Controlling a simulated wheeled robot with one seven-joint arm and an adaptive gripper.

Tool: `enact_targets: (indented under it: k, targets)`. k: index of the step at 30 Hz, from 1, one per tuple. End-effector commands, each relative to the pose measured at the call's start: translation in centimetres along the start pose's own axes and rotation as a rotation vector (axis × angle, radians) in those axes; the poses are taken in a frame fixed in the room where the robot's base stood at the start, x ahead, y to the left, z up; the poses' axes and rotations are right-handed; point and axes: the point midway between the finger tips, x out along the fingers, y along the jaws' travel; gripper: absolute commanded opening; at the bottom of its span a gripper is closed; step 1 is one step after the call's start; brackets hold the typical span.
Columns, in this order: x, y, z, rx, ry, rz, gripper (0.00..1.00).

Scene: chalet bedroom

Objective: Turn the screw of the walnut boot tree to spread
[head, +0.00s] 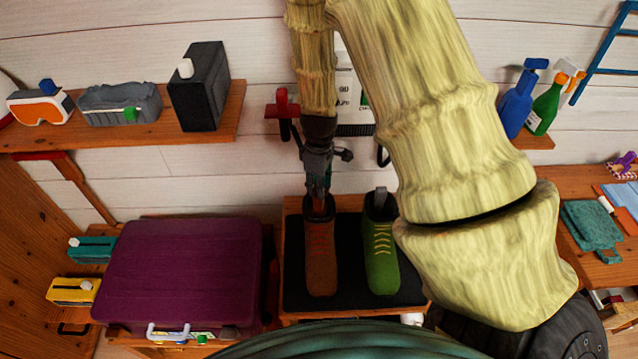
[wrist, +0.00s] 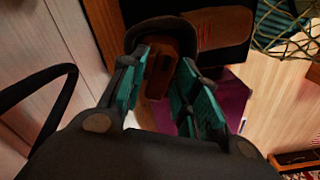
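A brown boot (head: 321,265) with red laces stands on a black mat (head: 352,296), beside a green boot (head: 381,265) with yellow laces. My gripper (head: 319,192) points down at the brown boot's opening. In the wrist view, the boot's dark collar (wrist: 168,27) curves around a brown wooden piece (wrist: 168,62), apparently the walnut boot tree. My gripper's teal-padded fingers (wrist: 164,72) are apart, one on each side of that wood. I cannot tell whether the pads touch it. The screw cannot be made out. A grey piece (head: 381,197) sticks out of the green boot.
A closed purple suitcase (head: 185,270) lies left of the boots. A red object (head: 283,105) is on the wall behind my gripper. A shelf at upper left holds a black box (head: 200,88). Spray bottles (head: 517,102) stand on a shelf at right.

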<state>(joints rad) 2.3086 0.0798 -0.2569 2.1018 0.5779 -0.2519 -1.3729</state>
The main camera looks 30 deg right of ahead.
Motion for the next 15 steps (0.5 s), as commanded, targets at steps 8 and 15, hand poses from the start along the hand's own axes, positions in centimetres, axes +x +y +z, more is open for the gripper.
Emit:
enact_targets:
  k: [8, 15]
  targets:
    - [-0.02, 0.01, 0.01, 0.0, 0.0, 0.0, 0.0]
    - [-0.05, 0.02, 0.0, 0.037, 0.0, 0.0, 0.0]
